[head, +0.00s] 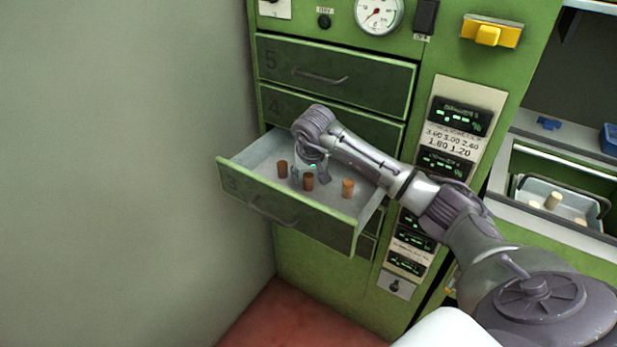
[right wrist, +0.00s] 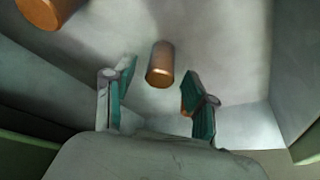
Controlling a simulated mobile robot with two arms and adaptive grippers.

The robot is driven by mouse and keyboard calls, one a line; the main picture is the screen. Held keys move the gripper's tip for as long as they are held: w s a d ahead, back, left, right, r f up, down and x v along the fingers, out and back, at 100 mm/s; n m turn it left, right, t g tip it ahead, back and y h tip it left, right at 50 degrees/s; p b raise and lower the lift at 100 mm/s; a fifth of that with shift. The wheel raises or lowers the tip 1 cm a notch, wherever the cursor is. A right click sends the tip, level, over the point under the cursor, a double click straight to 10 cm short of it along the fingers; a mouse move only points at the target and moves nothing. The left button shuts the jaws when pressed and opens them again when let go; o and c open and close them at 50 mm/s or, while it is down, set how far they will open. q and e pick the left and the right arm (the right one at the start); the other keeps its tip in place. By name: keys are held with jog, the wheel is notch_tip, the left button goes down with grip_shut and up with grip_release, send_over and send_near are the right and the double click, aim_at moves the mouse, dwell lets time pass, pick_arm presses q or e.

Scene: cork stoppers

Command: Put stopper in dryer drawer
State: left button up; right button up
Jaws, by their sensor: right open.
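Drawer 3 of the green dryer (head: 236,183) is pulled open. Three brown stoppers stand apart on its grey floor: a left one (head: 282,169), a middle one (head: 308,182) and a right, lighter one (head: 348,188). My right gripper (head: 309,175) is open and low inside the drawer, near the middle stopper. In the right wrist view its fingers (right wrist: 158,86) are spread, with one stopper (right wrist: 160,65) just beyond the gap and nothing held. Another stopper (right wrist: 48,10) is cut off at the top left. An orange patch shows behind the right finger. My left gripper is out of view.
Closed drawers 5 (head: 345,92) and 4 (head: 385,130) sit above the open one. A tray (head: 523,192) with several pale pieces stands in an open compartment at right. A grey wall flanks the drawer at left.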

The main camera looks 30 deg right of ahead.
jog(key=v, duration=1)
jog(key=shift+r, duration=0.25)
jog(key=shift+s+a, duration=0.1)
